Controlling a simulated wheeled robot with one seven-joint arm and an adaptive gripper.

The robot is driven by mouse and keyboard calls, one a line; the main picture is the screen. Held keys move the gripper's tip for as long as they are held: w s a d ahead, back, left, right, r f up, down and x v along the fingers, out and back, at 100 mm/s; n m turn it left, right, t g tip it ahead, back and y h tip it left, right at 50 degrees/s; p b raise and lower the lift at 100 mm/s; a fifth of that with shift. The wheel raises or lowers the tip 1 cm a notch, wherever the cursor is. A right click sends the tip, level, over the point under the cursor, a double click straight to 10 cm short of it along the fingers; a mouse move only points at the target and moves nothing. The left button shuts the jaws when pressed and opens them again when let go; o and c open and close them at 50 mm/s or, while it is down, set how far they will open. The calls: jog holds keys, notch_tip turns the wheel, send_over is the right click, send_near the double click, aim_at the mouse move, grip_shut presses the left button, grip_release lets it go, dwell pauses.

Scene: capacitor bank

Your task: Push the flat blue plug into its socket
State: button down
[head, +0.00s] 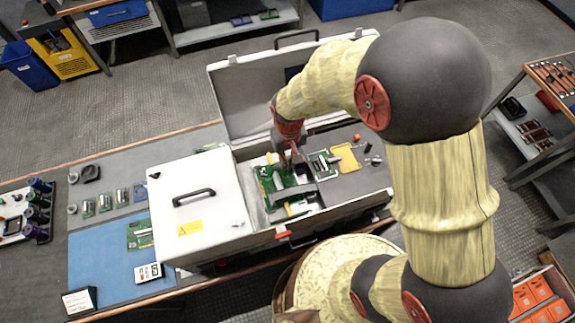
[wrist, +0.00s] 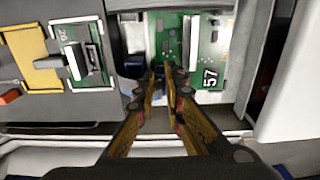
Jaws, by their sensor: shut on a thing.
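My gripper (head: 290,158) reaches down into the open grey case in the head view. In the wrist view its fingers (wrist: 167,72) come close together at the tips, shut on a thin thing that they mostly hide, taken to be the flat blue plug. A dark blue block (wrist: 134,66) shows just left of the fingertips; I cannot tell whether it is part of the plug. A green circuit board (wrist: 207,62) marked 57, with a long white connector (wrist: 190,42), lies beyond and right of the fingertips. The board also shows in the head view (head: 265,182). I cannot make out the socket.
The case's raised lid (head: 238,97) stands behind my gripper. A white box (head: 205,225) with a black handle stands left of the opening.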

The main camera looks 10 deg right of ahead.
jog(key=shift+f+b, duration=0.4)
jog(key=shift+f, duration=0.25)
jog(key=c, duration=1.8)
grip_release()
notch_tip(320, 180, up, 12)
jog(key=s+d+r+m+t+b, duration=0.1)
jog(key=s+d+r+t+b, duration=0.1)
jog(key=s+d+b, duration=0.4)
jog(key=s+d+r+m+t+b, duration=0.1)
jog(key=s+d+r+t+b, duration=0.2)
jog(key=s+d+b, duration=0.3)
jog(key=shift+s+d+r+t+b, duration=0.3)
jog(key=shift+s+d+r+b, duration=0.15)
jog(key=shift+s, duration=0.45)
